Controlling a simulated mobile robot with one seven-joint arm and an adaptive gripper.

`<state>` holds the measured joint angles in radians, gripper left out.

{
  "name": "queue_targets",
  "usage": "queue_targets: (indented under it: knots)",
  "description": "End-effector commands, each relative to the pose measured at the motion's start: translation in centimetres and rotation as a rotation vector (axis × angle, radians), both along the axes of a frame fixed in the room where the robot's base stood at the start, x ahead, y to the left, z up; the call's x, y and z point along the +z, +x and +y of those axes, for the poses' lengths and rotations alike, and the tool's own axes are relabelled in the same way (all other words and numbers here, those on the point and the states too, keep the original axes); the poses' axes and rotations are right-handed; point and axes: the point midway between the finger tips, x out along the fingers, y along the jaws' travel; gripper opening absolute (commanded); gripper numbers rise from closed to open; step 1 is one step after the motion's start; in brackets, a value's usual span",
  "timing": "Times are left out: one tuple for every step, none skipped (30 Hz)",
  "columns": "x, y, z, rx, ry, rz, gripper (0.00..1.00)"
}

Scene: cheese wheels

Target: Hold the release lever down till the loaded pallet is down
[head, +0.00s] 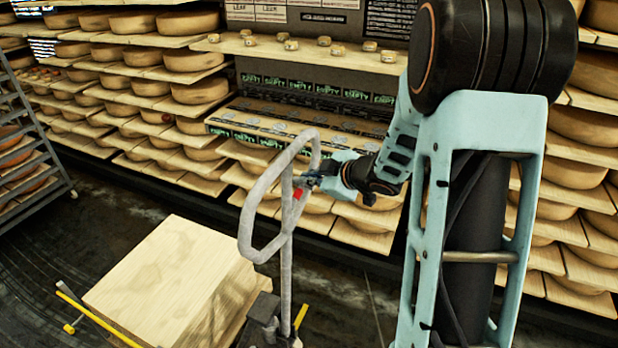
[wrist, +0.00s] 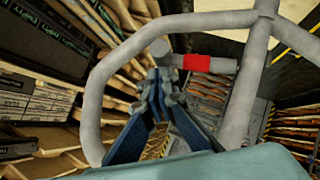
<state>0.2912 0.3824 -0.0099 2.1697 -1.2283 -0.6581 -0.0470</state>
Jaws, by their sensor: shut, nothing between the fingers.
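The release lever is a short grey bar with a red band (head: 298,193) inside the grey loop handle (head: 246,215) of a pallet truck. In the wrist view the lever's red band (wrist: 211,64) sits between the loop's sides. My gripper (head: 312,180) is shut and empty, reaching into the loop from the right. In the wrist view its fingertips (wrist: 162,78) lie close together right by the lever's free end; I cannot tell if they touch it. The pale wooden load (head: 170,280) lies low in front of the truck's mast. Its height above the floor cannot be told.
Shelves of cheese wheels (head: 200,91) fill the back and right. A grey rack (head: 35,130) stands at the far left. Yellow bars (head: 95,318) lie beside the load at lower left. Dark floor (head: 110,215) is clear between load and shelves.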

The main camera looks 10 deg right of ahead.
Motion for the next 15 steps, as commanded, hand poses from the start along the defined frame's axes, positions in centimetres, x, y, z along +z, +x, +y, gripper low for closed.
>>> queue_targets:
  knots:
    - [0.1, 0.0, 0.0, -0.001, -0.001, 0.001, 0.00]
    - [0.2, 0.0, 0.0, -0.001, -0.001, 0.001, 0.00]
    - [0.4, 0.0, 0.0, -0.001, -0.001, 0.001, 0.00]
    - [0.5, 0.0, 0.0, -0.001, -0.001, 0.001, 0.00]
    - [0.7, 0.0, 0.0, -0.001, -0.001, 0.001, 0.00]
    - [0.9, 0.0, 0.0, -0.001, -0.001, 0.001, 0.00]
    - [1.0, 0.0, 0.0, -0.001, -0.001, 0.001, 0.00]
    - [1.2, 0.0, 0.0, 0.000, 0.000, 0.000, 0.00]
    - [1.4, 0.0, 0.0, -0.001, -0.001, 0.001, 0.00]
    - [1.5, 0.0, 0.0, -0.001, -0.001, 0.001, 0.00]
    - [1.6, 0.0, 0.0, -0.001, -0.001, 0.001, 0.00]
    - [1.7, 0.0, 0.0, -0.001, -0.001, 0.001, 0.00]
    - [1.7, 0.0, 0.0, -0.001, -0.001, 0.001, 0.00]
    - [1.7, 0.0, 0.0, -0.001, 0.000, 0.001, 0.00]
    - [1.6, 0.0, 0.0, -0.001, -0.001, 0.001, 0.00]
